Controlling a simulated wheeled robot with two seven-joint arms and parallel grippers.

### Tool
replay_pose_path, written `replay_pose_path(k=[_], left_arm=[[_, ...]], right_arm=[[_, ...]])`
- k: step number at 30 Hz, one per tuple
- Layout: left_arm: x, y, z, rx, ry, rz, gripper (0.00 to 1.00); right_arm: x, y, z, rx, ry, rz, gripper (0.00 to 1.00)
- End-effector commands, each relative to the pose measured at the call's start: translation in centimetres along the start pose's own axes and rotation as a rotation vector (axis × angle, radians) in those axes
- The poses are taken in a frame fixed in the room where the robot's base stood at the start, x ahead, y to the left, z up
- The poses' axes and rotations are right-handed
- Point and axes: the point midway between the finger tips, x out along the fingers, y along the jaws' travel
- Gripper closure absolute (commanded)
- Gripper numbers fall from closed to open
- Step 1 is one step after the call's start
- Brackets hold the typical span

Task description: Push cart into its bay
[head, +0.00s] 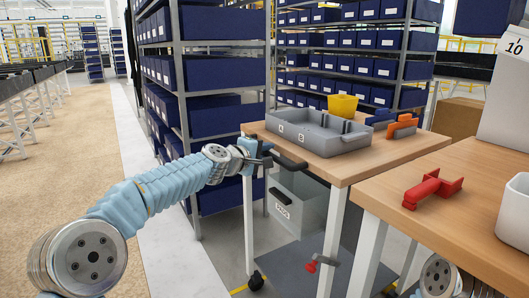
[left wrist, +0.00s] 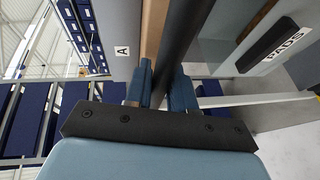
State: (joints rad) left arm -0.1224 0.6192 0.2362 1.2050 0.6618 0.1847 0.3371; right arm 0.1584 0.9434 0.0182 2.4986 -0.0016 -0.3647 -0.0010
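The cart has a wooden top (head: 353,168), pale legs and a dark caster (head: 256,281) at the front left. A black handle (head: 290,163) sticks out at its near left edge. My left gripper (head: 264,160) is at this handle. In the left wrist view, the fingers (left wrist: 164,88) lie on both sides of the dark handle bar (left wrist: 187,35) and look closed on it. A dark grey floor area (head: 300,262) with bits of yellow line lies under the cart; its full outline is hidden. My right gripper is out of view.
The cart bears a grey tray (head: 318,145), a yellow bin (head: 342,105) and orange holders (head: 402,128). A PADS bin (head: 296,203) hangs below, near a red pedal (head: 311,267). A bench (head: 468,212) stands close at right; shelving (head: 212,75) stands behind left. Floor at left is clear.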

Motion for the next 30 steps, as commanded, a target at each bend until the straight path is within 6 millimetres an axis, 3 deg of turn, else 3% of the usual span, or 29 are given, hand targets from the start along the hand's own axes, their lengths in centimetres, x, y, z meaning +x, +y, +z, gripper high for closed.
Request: replay_pose_path(k=[1, 4, 16, 20, 30], left_arm=[[0.1, 0.3, 0.2, -0.001, -0.001, 0.006, 0.72], [0.1, 0.3, 0.2, -0.001, -0.001, 0.006, 0.56], [-0.8, 0.0, 0.0, -0.001, 0.000, 0.004, 0.56], [-3.1, -0.2, 0.0, 0.000, 0.002, 0.004, 0.56], [-11.1, -0.1, 0.1, 0.001, 0.001, 0.005, 0.56]], right_arm=[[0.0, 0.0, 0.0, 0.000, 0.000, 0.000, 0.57], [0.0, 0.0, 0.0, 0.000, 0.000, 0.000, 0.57], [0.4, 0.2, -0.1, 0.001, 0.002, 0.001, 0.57], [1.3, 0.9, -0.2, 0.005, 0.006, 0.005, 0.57], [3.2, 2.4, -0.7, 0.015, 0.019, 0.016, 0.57]])
